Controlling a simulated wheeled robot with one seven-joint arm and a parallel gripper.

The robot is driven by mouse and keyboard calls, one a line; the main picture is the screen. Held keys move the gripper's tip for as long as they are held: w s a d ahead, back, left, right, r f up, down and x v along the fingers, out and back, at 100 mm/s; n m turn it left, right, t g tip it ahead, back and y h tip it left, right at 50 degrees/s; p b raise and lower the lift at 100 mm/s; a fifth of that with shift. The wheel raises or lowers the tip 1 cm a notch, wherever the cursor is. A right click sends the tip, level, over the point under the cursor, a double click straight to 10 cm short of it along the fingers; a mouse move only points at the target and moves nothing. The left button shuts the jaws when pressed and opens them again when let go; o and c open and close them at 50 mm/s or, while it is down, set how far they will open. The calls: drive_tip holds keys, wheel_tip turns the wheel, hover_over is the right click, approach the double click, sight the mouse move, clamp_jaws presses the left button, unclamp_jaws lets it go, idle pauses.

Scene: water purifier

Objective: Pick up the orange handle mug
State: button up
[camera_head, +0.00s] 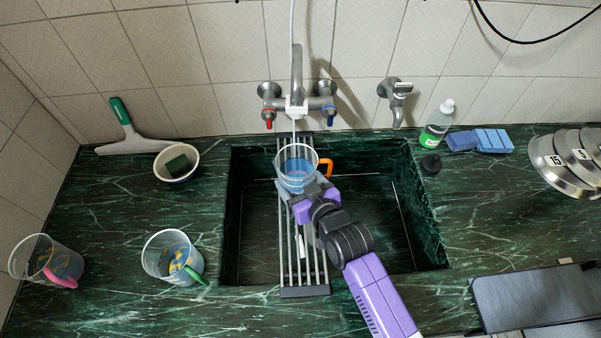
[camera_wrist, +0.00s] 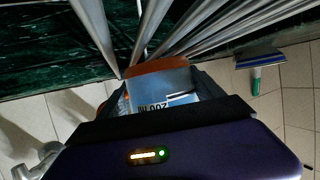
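The orange handle mug (camera_head: 297,165) is a clear cup with blue on it, at the far part of the metal rack (camera_head: 291,262), below the faucet. Its orange handle (camera_head: 326,167) points right. My gripper (camera_head: 301,184) is at the mug's near side, with its fingers to either side of the cup. In the wrist view, the mug (camera_wrist: 162,92) with printed lettering fills much of the gap between the fingers (camera_wrist: 162,98). Whether both fingers press on it is not clear. Contact between the mug's base and the rack is hidden.
The rack spans a dark sink (camera_head: 375,225). The faucet (camera_head: 297,85) hangs close over the mug. A green-handled mug (camera_head: 170,257), a pink-handled mug (camera_head: 47,262) and a bowl (camera_head: 177,162) stand left. A bottle (camera_head: 437,125) stands behind the sink at right.

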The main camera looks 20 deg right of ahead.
drive_tip(key=c, duration=1.1)
drive_tip(key=shift+r, duration=0.1)
drive_tip(key=shift+c, duration=0.8)
drive_tip(key=shift+r, duration=0.1)
